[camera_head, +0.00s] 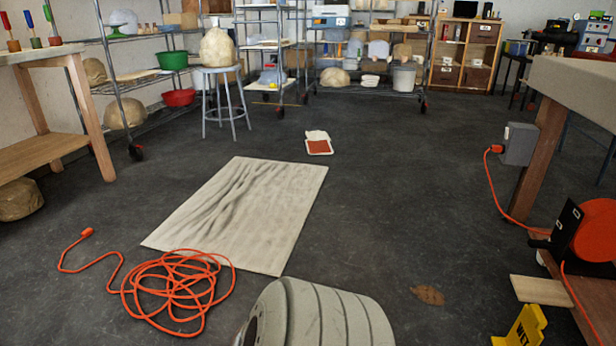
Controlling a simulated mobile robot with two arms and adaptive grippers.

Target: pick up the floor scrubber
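I cannot make out a thing that is clearly a floor scrubber. A small flat item, rust-red and off-white (318,144), lies on the dark floor beyond the grey-streaked board; it is too small to tell what it is. Neither of my grippers is in view.
A streaked pale board (250,210) and a tangled orange cord (175,285) lie on the floor. A grey ribbed drum-like cylinder (325,315) is at the bottom. A yellow wet-floor sign (525,328) and orange reel (597,232) are right. A stool (220,95) stands behind. Centre-right floor is mostly clear.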

